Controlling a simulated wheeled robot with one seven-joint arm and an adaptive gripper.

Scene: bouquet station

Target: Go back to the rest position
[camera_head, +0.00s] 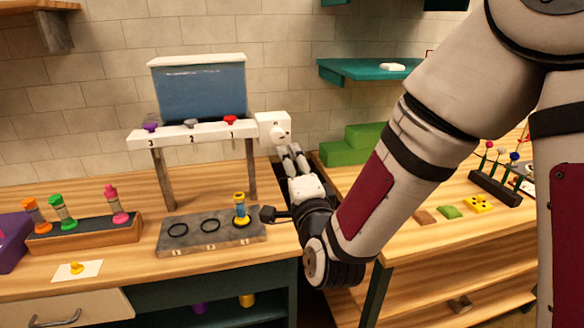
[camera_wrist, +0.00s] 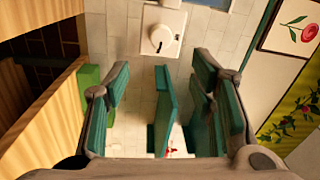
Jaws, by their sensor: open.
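My gripper (camera_head: 291,160) is raised in front of the wall, right of the numbered stand and near the white wall box (camera_head: 272,128). In the wrist view my gripper (camera_wrist: 157,95) is open, with nothing visibly held between its fingers. The white box with its round dial also shows there (camera_wrist: 162,30), beyond the fingers. A small blue and yellow vial (camera_head: 240,207) stands upright at the right ring of the grey slab (camera_head: 176,248), left of and below my gripper, apart from it.
The stand (camera_head: 192,131) bears purple, white and red knobs. A wooden rack (camera_head: 85,235) holds coloured vials at left. Green blocks (camera_head: 350,149), a teal shelf (camera_head: 360,70) and a rack of pins (camera_head: 494,190) lie right. A gap separates the two counters.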

